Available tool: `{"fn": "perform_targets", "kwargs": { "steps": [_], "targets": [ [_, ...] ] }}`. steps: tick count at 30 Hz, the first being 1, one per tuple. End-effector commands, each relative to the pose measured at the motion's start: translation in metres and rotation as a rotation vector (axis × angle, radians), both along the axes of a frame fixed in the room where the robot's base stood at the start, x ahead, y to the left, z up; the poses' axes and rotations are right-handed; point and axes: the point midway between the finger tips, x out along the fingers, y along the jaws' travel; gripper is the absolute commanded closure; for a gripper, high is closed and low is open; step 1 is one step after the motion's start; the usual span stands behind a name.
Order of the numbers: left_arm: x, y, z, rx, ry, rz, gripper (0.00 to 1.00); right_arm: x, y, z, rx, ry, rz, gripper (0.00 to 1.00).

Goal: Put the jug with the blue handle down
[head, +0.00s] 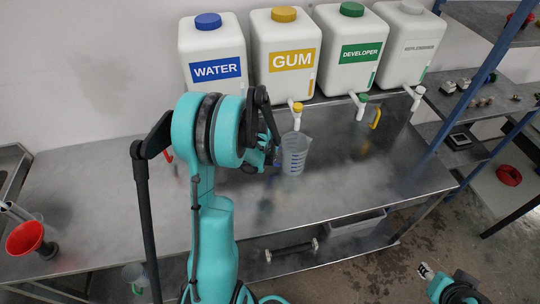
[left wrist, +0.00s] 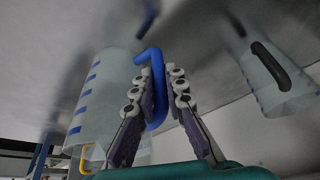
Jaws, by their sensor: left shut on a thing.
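The jug with the blue handle (head: 294,155) is clear, with blue marks on its side. In the head view it is upright over the steel bench, in front of the GUM container. In the left wrist view the jug (left wrist: 100,95) is at the left, and its blue handle (left wrist: 154,62) lies between my fingers. My left gripper (head: 272,155) is shut on this handle; its fingers also show in the left wrist view (left wrist: 154,95). I cannot tell whether the jug's base touches the bench. My right gripper (head: 425,270) is low at the right, away from the bench; its jaws are too small to judge.
The steel bench (head: 350,190) has free room in front of the jug. Containers for WATER (head: 212,55), GUM (head: 285,50) and DEVELOPER (head: 350,45) stand behind. A black-handled jug (left wrist: 278,80) is at the wrist view's right. A red funnel (head: 25,238) is far left.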

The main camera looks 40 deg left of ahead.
Motion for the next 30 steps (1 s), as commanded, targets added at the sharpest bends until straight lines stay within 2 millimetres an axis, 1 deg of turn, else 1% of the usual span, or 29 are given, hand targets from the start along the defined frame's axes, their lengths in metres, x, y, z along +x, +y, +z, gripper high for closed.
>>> {"fn": "perform_targets", "kwargs": {
  "steps": [1,3,11,15,17,20,27,30],
  "targets": [
    [0.000,0.000,-0.002,0.000,0.000,0.000,0.83,0.000,0.000,-0.002,0.000,0.000,0.000,0.60],
    [0.000,0.000,-0.001,0.000,0.000,0.000,0.67,0.000,0.000,-0.001,0.000,0.000,0.000,0.60],
    [0.000,0.000,-0.001,0.000,0.000,0.000,0.67,0.000,0.000,-0.001,0.000,0.000,0.000,0.60],
    [-0.001,0.000,0.006,0.000,0.000,0.000,0.67,0.000,0.000,0.003,0.000,0.000,0.000,0.60],
    [-0.004,-0.001,0.013,0.000,0.000,0.000,0.67,0.000,0.000,0.005,0.000,0.000,0.000,0.60],
    [-0.012,-0.004,0.031,0.000,0.000,0.001,0.67,0.000,0.000,0.009,0.000,0.000,0.000,0.60],
    [-0.031,-0.010,0.081,0.000,0.000,0.001,0.67,0.000,0.000,0.020,0.000,0.000,0.000,0.60],
    [-0.037,-0.012,0.096,0.000,0.000,0.001,0.67,0.000,0.000,0.023,0.000,0.000,0.000,0.60]
  ]
}}
